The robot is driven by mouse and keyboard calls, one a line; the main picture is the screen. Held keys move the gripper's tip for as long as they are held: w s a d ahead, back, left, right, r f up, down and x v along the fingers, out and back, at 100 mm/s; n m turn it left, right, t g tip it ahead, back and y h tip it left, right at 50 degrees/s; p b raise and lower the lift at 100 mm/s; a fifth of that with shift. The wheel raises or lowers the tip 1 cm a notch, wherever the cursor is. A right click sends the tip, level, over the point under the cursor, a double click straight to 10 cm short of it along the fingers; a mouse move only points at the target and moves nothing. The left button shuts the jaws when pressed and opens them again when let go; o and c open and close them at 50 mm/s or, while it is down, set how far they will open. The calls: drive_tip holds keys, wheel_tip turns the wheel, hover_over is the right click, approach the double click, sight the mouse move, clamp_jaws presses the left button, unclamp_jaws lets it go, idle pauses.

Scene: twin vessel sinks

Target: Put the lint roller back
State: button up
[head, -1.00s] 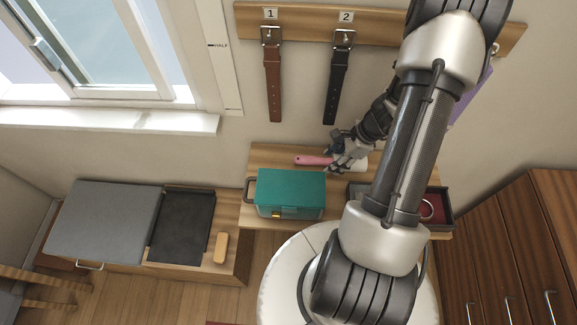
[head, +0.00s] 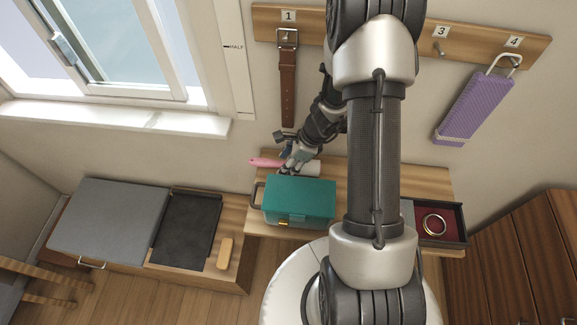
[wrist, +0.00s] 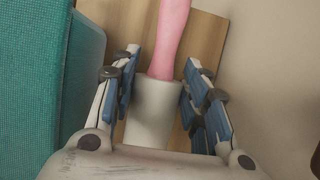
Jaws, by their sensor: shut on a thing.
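The lint roller has a pink handle (head: 266,162) pointing left and a white roller head (head: 311,168). It is just behind the teal box (head: 300,198) at the wall shelf. My gripper (head: 293,166) is shut on the lint roller near where handle and head meet. In the wrist view the blue-padded fingers flank the white head (wrist: 152,112), and the pink handle (wrist: 171,40) runs away to the top. I cannot tell whether the roller touches the shelf.
The wooden shelf (head: 420,180) also bears an open red-lined box (head: 456,229) with a gold ring. Above is a peg rail (head: 470,42) with a brown strap (head: 288,90) on 1, a bare peg at 3, and a purple item (head: 474,105) on 4. My arm hides 2.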

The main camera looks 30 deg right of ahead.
drive_tip(key=shift+f, duration=0.95)
drive_tip(key=shift+f+b, duration=0.25)
drive_tip(key=shift+b, duration=0.2)
drive_tip(key=o, duration=1.1)
drive_tip(key=shift+r, duration=0.1)
drive_tip(key=shift+r, duration=0.1)
drive_tip(key=shift+d+r+p, duration=0.1)
drive_tip(key=shift+r+p, duration=0.25)
drive_tip(key=shift+p, duration=0.1)
drive_tip(key=p+v, duration=0.4)
drive_tip(key=v, duration=0.7)
drive_tip(key=shift+s+r+p, duration=0.15)
drive_tip(key=shift+r+p, duration=0.05)
drive_tip(key=shift+p, duration=0.1)
